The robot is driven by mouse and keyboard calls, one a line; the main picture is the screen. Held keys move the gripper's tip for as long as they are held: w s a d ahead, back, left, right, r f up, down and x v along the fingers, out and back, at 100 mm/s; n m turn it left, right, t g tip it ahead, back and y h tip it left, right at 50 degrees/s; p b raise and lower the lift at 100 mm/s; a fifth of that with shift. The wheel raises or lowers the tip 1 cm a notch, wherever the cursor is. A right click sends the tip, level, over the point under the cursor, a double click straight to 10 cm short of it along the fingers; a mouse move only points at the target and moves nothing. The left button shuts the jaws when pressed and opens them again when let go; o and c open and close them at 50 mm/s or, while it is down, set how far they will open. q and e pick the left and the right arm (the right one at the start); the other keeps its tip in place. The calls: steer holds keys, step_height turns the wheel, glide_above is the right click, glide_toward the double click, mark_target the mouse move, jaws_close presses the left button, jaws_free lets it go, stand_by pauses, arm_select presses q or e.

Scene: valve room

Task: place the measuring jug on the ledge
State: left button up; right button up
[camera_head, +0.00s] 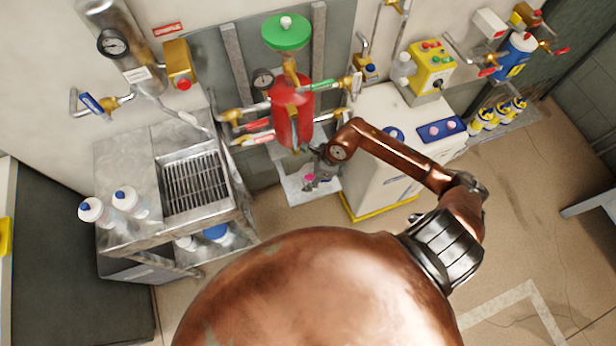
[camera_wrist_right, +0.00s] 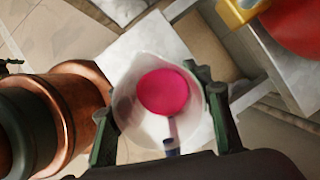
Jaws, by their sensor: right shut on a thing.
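The measuring jug (camera_wrist_right: 127,108) is a pale, see-through vessel with bright pink liquid, seen from above in the right wrist view. My right gripper (camera_wrist_right: 160,112) is shut on it, one finger on each side. In the head view my right gripper (camera_head: 322,178) is small and partly hidden by its wrist, and the jug (camera_head: 309,178) shows as a pink spot. The pale ledge (camera_head: 299,198) is low, below the red vessel. It also shows behind the jug in the right wrist view (camera_wrist_right: 138,50). I cannot tell whether the jug touches it. My left gripper is out of view.
The red vessel (camera_head: 291,112) with valve handles stands just above the ledge. A white cabinet (camera_head: 375,145) is close on the right. A metal sink bench (camera_head: 120,180) with bottles is on the left. Open floor (camera_head: 525,190) lies at the right.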

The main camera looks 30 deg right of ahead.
steer(key=o, duration=1.2)
steer(key=shift+d+r, duration=0.15)
steer(key=shift+r, duration=0.3)
steer(key=p+v, duration=0.2)
steer(key=v, duration=0.9)
steer(key=shift+r, duration=0.15)
